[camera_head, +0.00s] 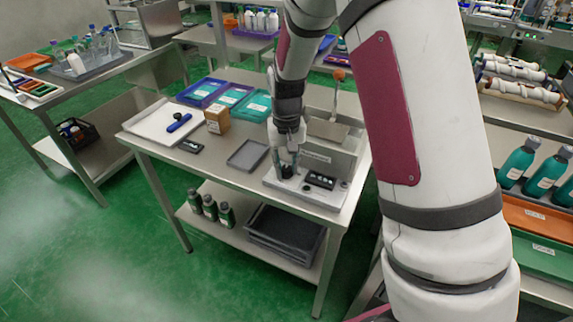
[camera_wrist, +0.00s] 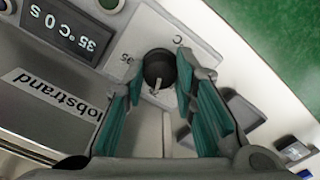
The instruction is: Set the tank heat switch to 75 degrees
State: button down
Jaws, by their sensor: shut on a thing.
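The sleeve applicator (camera_head: 335,196) stands at the table's front right, a pale base with a grey box. The tank heat switch is a round dark knob (camera_wrist: 158,66) with a light pointer mark, on a pale plate. "35" is printed beside the knob, and a "C" shows on its other side. The black display (camera_wrist: 68,30) reads 35 °C 0 s; it also shows in the head view (camera_head: 320,181). My gripper (camera_wrist: 160,76) points down, its teal fingers shut on the knob from both sides. In the head view my gripper (camera_head: 287,168) hides most of the knob.
An empty grey tray (camera_head: 247,155) lies left of the applicator. Further left are a cardboard box (camera_head: 217,121), a small black device (camera_head: 191,146) and a white tray (camera_head: 160,131). Blue and teal trays (camera_head: 230,96) line the back.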

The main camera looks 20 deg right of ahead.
aim_at(286, 168)
jog(key=c, duration=1.3)
grip_release()
jog(key=shift+r, duration=0.15)
notch_tip(286, 168, up, 12)
